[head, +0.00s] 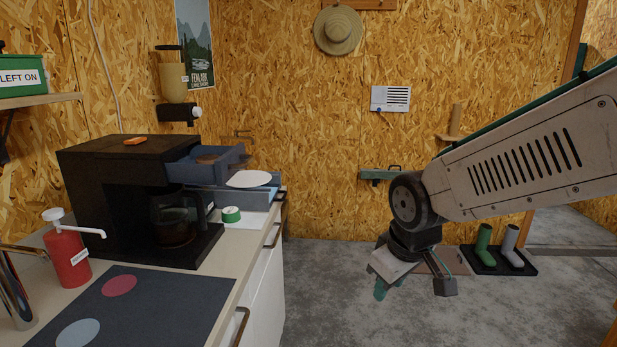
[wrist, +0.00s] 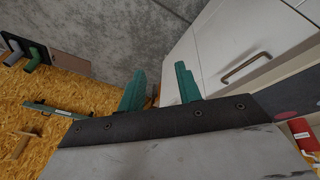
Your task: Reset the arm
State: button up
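My gripper (head: 382,289) hangs from my arm at the right of the head view, out over the concrete floor and clear of the counter. In the wrist view its two green fingers (wrist: 160,84) stand apart with nothing between them, so it is open and empty. In the head view only a little green of the fingers shows below the pale gripper body.
The counter (head: 246,240) at left bears a coffee machine (head: 125,190) with its carafe, a red pump bottle (head: 68,258), a dark mat (head: 170,312) and green tape (head: 231,214). Boots (head: 483,242) stand on a tray by the back wall. Open floor lies between.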

jog(key=s+d+r+m+g, duration=0.1)
jog(key=s+d+r+m, duration=0.2)
jog(key=s+d, duration=0.3)
jog(key=s+d+r+m+g, duration=0.1)
jog(key=s+d+r+m, duration=0.2)
jog(key=s, duration=1.1)
jog(key=d+m, duration=0.1)
jog(key=d, duration=0.2)
jog(key=shift+h, duration=0.3)
jog(key=shift+f, duration=0.1)
jog(key=shift+c, duration=0.3)
